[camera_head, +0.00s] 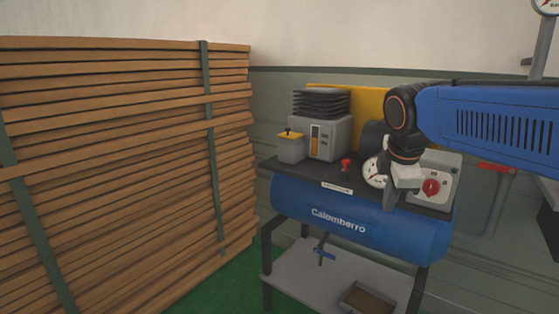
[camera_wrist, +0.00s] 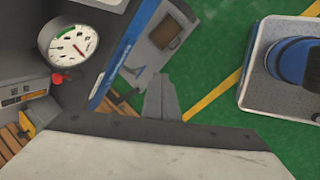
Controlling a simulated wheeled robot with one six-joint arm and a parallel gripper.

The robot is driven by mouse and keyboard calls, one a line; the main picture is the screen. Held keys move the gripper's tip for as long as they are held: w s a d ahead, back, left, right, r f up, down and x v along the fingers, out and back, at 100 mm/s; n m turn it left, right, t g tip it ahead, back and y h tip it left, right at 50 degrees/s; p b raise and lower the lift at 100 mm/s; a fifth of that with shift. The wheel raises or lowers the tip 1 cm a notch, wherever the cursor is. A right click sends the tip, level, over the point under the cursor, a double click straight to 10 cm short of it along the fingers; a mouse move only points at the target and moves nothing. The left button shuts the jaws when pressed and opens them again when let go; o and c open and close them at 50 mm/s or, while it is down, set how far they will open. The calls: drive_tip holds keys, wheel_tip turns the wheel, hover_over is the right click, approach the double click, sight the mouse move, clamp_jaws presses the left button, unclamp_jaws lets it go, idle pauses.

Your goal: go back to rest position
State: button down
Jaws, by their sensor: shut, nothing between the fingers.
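My gripper (camera_head: 390,196) hangs from the end of my blue arm in the head view, pointing down in front of the compressor's top. Its fingers are shut with nothing between them. In the wrist view the shut fingertips (camera_wrist: 161,98) show over the green floor. The blue compressor (camera_head: 350,221), lettered "Calomberro", stands behind and below my gripper. My gripper partly hides the compressor's round gauge (camera_head: 374,172), which shows whole in the wrist view (camera_wrist: 72,45). I cannot tell the exact gap between my gripper and the compressor.
A tall stack of strapped wooden slats (camera_head: 110,170) fills the left. A grey box with a red knob (camera_head: 432,187) stands at the compressor's right end. A red valve (camera_head: 346,165) rises from its top. A shelf (camera_head: 310,275) with a small tray (camera_head: 367,299) lies below.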

drive_tip(key=s+d+f+m+y, duration=0.1)
drive_tip(key=s+d+f+m, duration=0.2)
drive_tip(key=s+f+m, duration=1.3)
drive_tip(key=s, duration=0.4)
drive_tip(key=shift+f+m, duration=0.3)
idle(0.9)
